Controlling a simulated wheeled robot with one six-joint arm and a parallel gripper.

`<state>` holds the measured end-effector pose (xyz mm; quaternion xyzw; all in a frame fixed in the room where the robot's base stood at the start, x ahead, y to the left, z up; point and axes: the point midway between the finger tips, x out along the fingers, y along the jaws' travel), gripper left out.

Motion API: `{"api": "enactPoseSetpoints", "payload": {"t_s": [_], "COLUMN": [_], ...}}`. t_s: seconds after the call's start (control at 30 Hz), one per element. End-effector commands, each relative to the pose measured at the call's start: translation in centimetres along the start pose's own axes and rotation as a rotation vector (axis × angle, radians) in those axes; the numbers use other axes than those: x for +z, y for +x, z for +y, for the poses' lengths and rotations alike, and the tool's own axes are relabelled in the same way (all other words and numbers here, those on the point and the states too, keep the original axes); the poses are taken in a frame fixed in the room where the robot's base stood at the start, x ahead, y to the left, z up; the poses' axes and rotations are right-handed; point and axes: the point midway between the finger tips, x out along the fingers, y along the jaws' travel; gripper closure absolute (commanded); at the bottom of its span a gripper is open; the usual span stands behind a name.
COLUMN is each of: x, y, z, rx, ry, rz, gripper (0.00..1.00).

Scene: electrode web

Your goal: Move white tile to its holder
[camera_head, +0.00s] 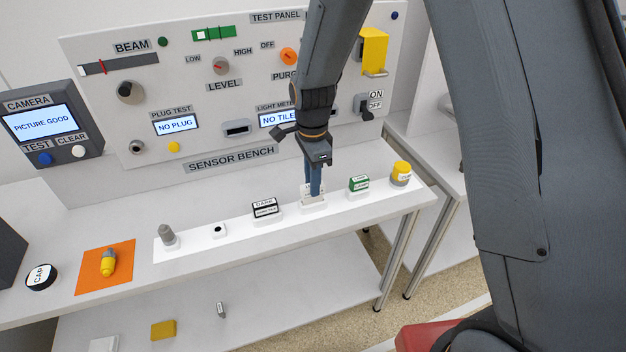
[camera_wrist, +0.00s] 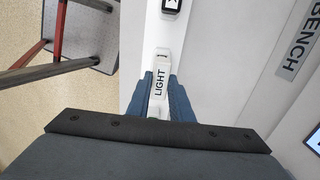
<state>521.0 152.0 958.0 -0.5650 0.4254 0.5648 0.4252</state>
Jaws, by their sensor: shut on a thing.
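The white tile, labelled LIGHT (camera_wrist: 159,84), is between the two blue fingers of my gripper (camera_wrist: 166,98) in the wrist view. My gripper (camera_head: 313,188) is shut on it and points down at the white strip on the bench. A small white holder block (camera_head: 313,204) is directly under the fingertips in the head view. The tile is upright at this holder; the fingers hide most of it, and I cannot tell whether it is fully seated.
On the white strip (camera_head: 200,249), a black-and-white tile (camera_head: 265,208) stands to the left and a green tile (camera_head: 359,184) to the right. A yellow-topped cylinder (camera_head: 401,172) is at the right end. The light meter screen (camera_head: 278,118) on the panel behind reads NO TILE.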

Motion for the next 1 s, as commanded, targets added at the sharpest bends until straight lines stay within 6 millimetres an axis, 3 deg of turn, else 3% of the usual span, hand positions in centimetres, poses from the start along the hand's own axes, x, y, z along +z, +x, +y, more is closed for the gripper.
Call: {"api": "enactPoseSetpoints", "payload": {"t_s": [0.87, 0.9, 1.0], "x": [0.0, 0.0, 0.0], "y": [2.0, 2.0, 2.0], "z": [0.0, 0.0, 0.0], "rx": [0.000, -0.001, 0.000], "ry": [0.000, 0.000, 0.000], "rz": [0.000, 0.000, 0.000], "gripper": [1.00, 0.75, 0.59]}}
